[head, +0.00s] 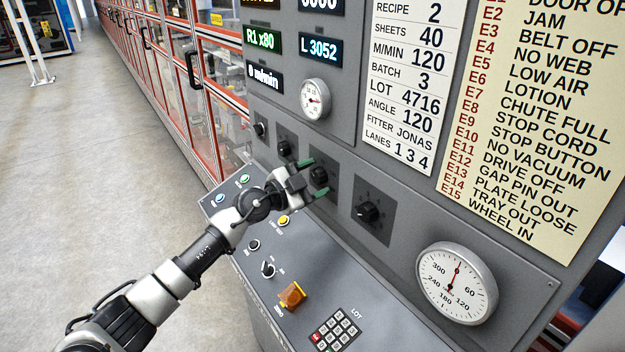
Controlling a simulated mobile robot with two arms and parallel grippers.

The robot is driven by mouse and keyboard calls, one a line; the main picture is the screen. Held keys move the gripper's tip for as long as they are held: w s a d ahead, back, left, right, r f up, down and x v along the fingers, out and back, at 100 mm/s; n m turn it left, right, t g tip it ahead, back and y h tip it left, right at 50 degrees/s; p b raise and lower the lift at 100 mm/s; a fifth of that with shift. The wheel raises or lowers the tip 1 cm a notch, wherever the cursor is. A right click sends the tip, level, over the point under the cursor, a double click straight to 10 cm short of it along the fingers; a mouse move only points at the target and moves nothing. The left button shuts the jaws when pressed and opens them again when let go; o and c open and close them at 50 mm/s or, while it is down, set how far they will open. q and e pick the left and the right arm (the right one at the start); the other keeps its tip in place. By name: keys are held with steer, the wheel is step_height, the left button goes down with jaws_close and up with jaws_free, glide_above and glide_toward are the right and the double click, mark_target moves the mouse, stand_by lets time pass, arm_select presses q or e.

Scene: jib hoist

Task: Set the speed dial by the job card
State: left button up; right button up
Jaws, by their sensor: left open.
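The job card (403,85) is a white sheet on the grey panel; it reads M/MIN 120, ANGLE 120, RECIPE 2 and SHEETS 40. Black knobs sit in a row below it: two small ones at left (260,129) (284,148), one at my gripper (319,176), and a larger one (368,212) to the right. I cannot read which is the speed dial. My left gripper (313,179) is open, its green-tipped fingers on either side of the third knob; contact cannot be told. A display (264,77) reads 0 m/min. My right gripper is not in view.
A small gauge (315,99) and a large gauge (457,283) are on the panel. The sloping desk below holds coloured buttons, an orange switch (292,295) and a keypad (335,331). A yellow fault list (540,120) is at right. Open floor (100,180) lies left.

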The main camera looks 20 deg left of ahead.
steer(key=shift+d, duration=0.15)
arm_select(q)
steer(key=shift+c, duration=1)
steer(key=c, duration=0.7)
steer(key=shift+c, duration=0.2)
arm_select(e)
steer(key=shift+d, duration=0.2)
